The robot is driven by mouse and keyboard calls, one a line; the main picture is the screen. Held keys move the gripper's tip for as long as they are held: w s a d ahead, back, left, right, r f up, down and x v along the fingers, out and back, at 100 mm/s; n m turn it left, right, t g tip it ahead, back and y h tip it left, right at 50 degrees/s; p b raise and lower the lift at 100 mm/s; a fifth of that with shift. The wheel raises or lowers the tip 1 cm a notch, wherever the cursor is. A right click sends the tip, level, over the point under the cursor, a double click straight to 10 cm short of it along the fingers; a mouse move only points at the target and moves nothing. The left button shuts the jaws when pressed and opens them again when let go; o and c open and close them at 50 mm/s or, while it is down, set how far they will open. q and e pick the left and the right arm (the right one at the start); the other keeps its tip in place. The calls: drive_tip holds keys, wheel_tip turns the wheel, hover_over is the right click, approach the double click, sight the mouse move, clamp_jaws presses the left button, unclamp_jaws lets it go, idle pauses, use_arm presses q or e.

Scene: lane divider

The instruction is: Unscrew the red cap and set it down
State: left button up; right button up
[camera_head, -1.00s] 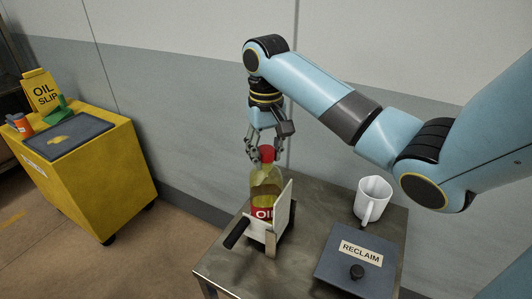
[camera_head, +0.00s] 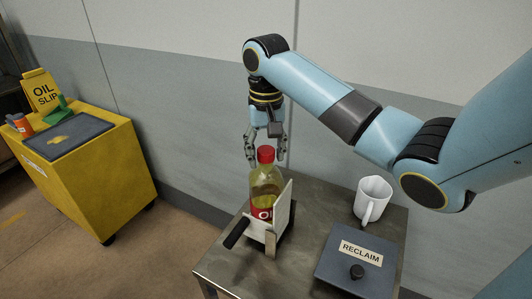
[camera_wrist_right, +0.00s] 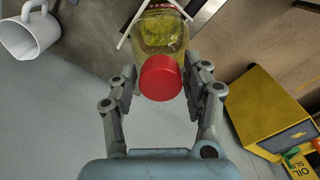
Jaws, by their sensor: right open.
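The red cap (camera_head: 265,154) sits on top of the oil bottle (camera_head: 265,184), which stands upright in a white holder (camera_head: 282,215) with a dark handle on the metal table. My right gripper (camera_head: 266,160) is open, with its fingers pointing down behind and around the cap. In the right wrist view the red cap (camera_wrist_right: 160,78) lies between the two spread fingers (camera_wrist_right: 158,95), with a gap on each side. The bottle (camera_wrist_right: 160,33) shows beyond the cap. My left gripper is not in view.
A white mug (camera_head: 372,198) and a dark box labelled RECLAIM (camera_head: 358,262) stand on the right of the metal table (camera_head: 217,265). A yellow cart (camera_head: 95,180) with a grey top stands at the left, apart from the table.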

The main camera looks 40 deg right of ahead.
drive_tip(key=m, duration=0.3)
drive_tip(key=shift+m, duration=0.4)
drive_tip(key=m, duration=0.3)
drive_tip(key=shift+m, duration=0.4)
drive_tip(key=shift+c, duration=0.4)
drive_tip(key=c, duration=0.8)
drive_tip(key=n, duration=0.6)
clamp_jaws()
drive_tip(key=n, duration=0.6)
